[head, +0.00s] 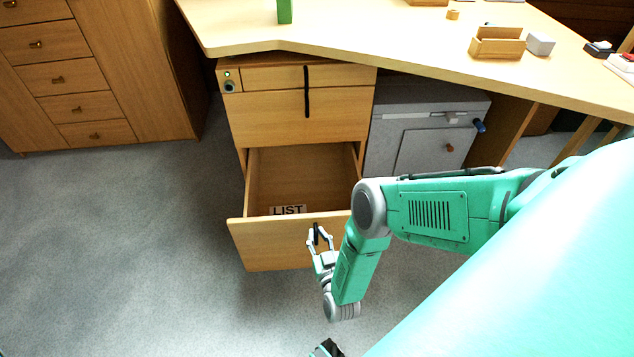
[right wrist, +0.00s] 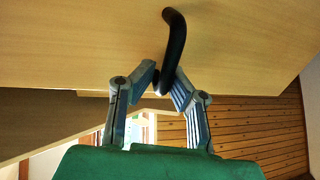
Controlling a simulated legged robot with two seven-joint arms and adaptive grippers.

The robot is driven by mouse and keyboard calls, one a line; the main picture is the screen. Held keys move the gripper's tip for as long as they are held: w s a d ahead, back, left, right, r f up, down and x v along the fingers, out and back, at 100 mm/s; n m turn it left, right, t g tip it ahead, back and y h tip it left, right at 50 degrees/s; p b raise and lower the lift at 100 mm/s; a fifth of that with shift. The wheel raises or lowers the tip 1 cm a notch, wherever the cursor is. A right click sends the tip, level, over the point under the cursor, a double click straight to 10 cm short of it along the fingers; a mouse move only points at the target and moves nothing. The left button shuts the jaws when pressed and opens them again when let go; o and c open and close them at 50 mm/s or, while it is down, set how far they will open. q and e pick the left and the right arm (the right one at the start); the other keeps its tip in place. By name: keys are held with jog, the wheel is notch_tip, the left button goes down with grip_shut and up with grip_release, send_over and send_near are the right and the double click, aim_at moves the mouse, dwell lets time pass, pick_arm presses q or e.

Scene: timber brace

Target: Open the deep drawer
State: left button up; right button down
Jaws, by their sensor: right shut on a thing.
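The deep drawer (head: 268,243) is the bottom drawer of the wooden pedestal (head: 300,117) under the desk. It stands pulled well out, and its inside shows, with a card reading LIST (head: 287,210) lying in it. My right gripper (head: 318,238) is at the drawer's front, shut on its black handle. In the right wrist view the dark curved handle (right wrist: 175,45) passes between the two fingertips (right wrist: 166,82), against the wooden front. My arm hides the right part of the drawer front. My left gripper does not show clearly; only a small dark tip shows at the bottom edge.
The desk top (head: 400,45) overhangs the pedestal. A grey cabinet (head: 425,135) with a blue-tipped handle stands to its right. A wooden chest of drawers (head: 70,85) stands at the left. The grey floor (head: 130,240) left of the drawer is clear.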

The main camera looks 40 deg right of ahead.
jog(key=shift+s+a+r, duration=0.1)
jog(key=shift+a+r, duration=0.25)
jog(key=shift+a, duration=0.3)
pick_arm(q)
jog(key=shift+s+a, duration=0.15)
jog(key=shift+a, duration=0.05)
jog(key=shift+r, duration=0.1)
pick_arm(e)
jog(key=c, duration=1.6)
grip_release()
jog(key=shift+f, duration=0.1)
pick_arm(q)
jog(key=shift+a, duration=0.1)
pick_arm(e)
jog(key=shift+d, duration=0.1)
jog(key=shift+d, duration=0.25)
jog(key=shift+s, duration=0.15)
